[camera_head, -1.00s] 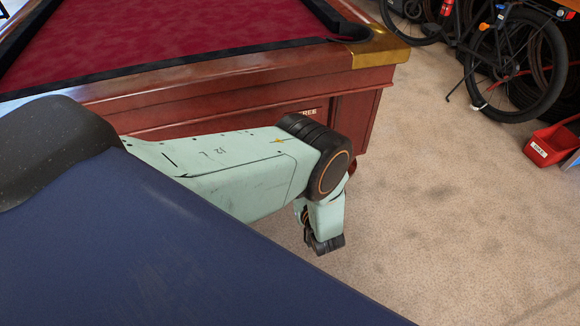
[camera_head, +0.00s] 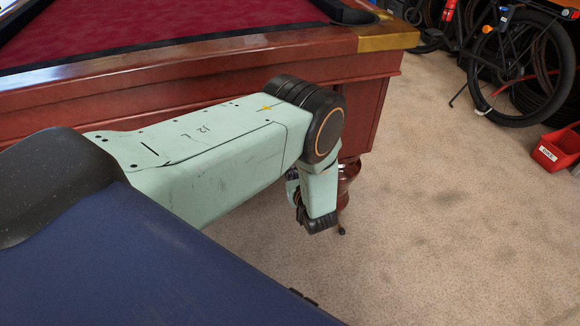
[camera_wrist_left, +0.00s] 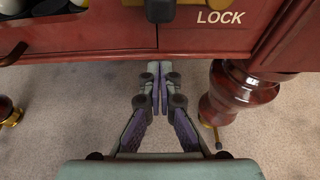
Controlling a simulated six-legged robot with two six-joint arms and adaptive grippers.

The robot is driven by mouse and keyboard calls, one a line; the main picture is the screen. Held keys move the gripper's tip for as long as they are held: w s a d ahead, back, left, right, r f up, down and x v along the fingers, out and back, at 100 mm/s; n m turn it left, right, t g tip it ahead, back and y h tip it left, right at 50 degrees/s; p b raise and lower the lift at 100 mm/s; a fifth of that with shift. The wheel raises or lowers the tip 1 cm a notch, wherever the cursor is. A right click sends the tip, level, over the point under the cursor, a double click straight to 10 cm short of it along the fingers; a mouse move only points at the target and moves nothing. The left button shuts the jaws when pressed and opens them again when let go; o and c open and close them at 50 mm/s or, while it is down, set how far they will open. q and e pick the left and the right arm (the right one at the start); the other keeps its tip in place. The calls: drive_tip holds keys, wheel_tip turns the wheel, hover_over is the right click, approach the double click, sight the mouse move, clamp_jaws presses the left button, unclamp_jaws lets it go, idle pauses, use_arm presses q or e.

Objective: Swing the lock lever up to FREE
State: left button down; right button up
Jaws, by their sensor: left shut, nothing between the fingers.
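The word LOCK (camera_wrist_left: 220,17) is painted on the red wooden side of the pool table in the left wrist view. Left of it, at the top edge, is a dark piece with a brass-coloured part (camera_wrist_left: 160,11), which may be the lock lever; most of it is cut off. My left gripper (camera_wrist_left: 160,74) is shut and empty, below the table's side panel and apart from that piece. In the head view my left gripper (camera_head: 317,218) hangs low in front of a table leg. My arm hides part of the table side there, and no lever shows. My right gripper is not in view.
The pool table (camera_head: 220,58) spans the head view's top left. Its turned leg (camera_wrist_left: 240,88) stands just right of my gripper in the wrist view. Bicycles (camera_head: 520,65) and a red bin (camera_head: 556,150) stand at the right. The carpet between is clear.

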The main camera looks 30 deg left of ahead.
use_arm(q)
drive_tip(key=shift+w+a+r+b, duration=0.15)
drive_tip(key=shift+a+r+b, duration=0.05)
drive_tip(key=shift+r+b, duration=0.4)
drive_tip(key=shift+w+a+r+b, duration=0.15)
drive_tip(key=shift+w+r+b, duration=0.05)
drive_tip(key=shift+r+b, duration=0.3)
drive_tip(key=shift+w+a+r+b, duration=0.15)
drive_tip(key=shift+a+r+b, duration=0.05)
drive_tip(key=shift+r+b, duration=0.4)
drive_tip(key=shift+r, duration=0.1)
